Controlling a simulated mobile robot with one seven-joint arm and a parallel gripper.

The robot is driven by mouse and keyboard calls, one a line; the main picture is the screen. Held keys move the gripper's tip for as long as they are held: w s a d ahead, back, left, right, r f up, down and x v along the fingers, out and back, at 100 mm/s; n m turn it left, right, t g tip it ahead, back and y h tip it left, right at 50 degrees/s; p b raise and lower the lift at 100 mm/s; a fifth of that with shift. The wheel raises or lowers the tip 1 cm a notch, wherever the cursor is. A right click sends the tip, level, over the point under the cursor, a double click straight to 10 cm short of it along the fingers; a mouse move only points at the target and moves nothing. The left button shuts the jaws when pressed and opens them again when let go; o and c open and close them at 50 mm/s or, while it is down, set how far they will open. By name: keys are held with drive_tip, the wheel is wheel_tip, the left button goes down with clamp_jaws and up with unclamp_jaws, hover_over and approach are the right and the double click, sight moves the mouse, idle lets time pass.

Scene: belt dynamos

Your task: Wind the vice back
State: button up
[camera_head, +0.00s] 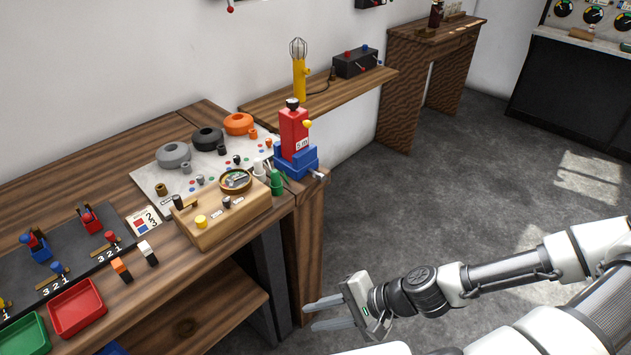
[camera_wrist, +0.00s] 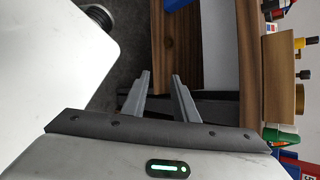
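A blue vice (camera_head: 283,160) stands on the bench's right front corner. A red block (camera_head: 293,132) with a black knob on top, a yellow knob at its side and a small white label rises from it; I cannot tell whether the jaws grip it. A silver piece, perhaps the vice's handle (camera_head: 318,175), sticks out at the lower right. My gripper (camera_head: 308,316) is open and empty, below and in front of the bench, well apart from the vice. The wrist view shows its two fingers (camera_wrist: 162,75) parted with nothing between them.
A wooden box (camera_head: 228,220) with knobs and a dial, and a green cone-like item (camera_head: 276,183), sit left of the vice. A board with coloured rings (camera_head: 174,155) lies behind. The grey floor (camera_head: 430,190) to the right is clear.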

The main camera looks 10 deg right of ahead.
drive_tip(key=w+r+m+t+b, duration=0.25)
drive_tip(key=w+m+t, duration=0.2)
drive_tip(key=w, duration=0.25)
drive_tip(key=m+t+h+b, duration=0.4)
drive_tip(key=m+t+b, duration=0.4)
drive_tip(key=b, duration=0.4)
approach(318, 178)
drive_tip(key=shift+n+t, duration=0.45)
drive_tip(key=shift+n, duration=0.1)
drive_tip(key=x, duration=1)
drive_tip(key=shift+w+a+f, duration=0.15)
drive_tip(key=shift+w+f, duration=0.1)
drive_tip(key=shift+f, duration=0.05)
clamp_jaws()
